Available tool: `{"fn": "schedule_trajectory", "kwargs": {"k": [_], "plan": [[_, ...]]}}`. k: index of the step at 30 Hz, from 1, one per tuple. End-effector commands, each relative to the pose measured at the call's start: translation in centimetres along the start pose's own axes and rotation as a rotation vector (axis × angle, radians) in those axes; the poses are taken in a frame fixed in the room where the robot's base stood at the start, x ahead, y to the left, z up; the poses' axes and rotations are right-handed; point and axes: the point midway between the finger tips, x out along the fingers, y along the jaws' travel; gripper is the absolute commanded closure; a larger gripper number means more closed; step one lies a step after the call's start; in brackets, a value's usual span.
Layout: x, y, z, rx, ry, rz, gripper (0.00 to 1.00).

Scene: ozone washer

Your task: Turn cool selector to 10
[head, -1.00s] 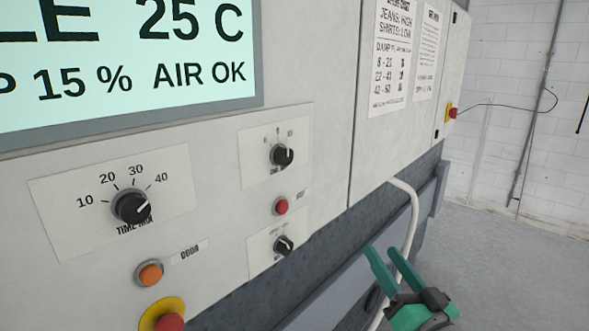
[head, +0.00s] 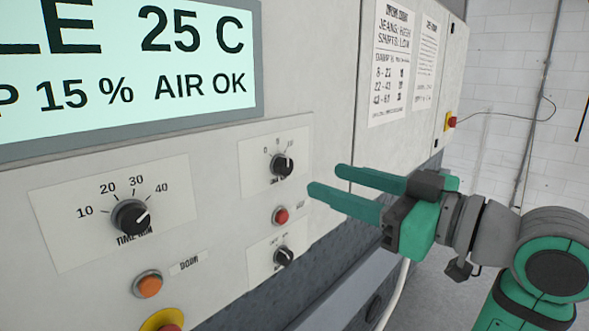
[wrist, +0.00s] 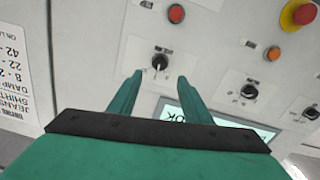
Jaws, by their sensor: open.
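The small black knob (head: 283,165) with the scale 0, 5, 10 is on the upper white plate of the grey panel. Its label below is too blurred to read for sure. Its white mark shows on the right side of the knob, but I cannot tell its exact setting. My gripper (head: 325,180) is open and empty, to the right of this knob, with its two green fingers reaching towards the panel. In the wrist view, upside down, the knob (wrist: 160,62) appears just beyond and between the fingertips (wrist: 160,76), apparently not touched.
A red button (head: 281,215) and another black knob (head: 284,257) sit below. The larger time knob (head: 130,217), an orange button (head: 148,284) and a yellow-ringed red button (head: 163,322) are left. A lit display (head: 130,60) is above. Open floor is at right.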

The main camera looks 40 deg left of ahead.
Motion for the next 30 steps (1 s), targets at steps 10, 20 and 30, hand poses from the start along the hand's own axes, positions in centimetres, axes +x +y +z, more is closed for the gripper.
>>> {"fn": "schedule_trajectory", "kwargs": {"k": [10,20,30], "plan": [[6.1,-0.1,0.0,0.003,0.001,-0.003,0.55],[9.3,0.0,0.0,0.001,0.002,0.000,0.55],[9.5,0.0,0.0,0.002,0.001,0.001,0.60]]}}
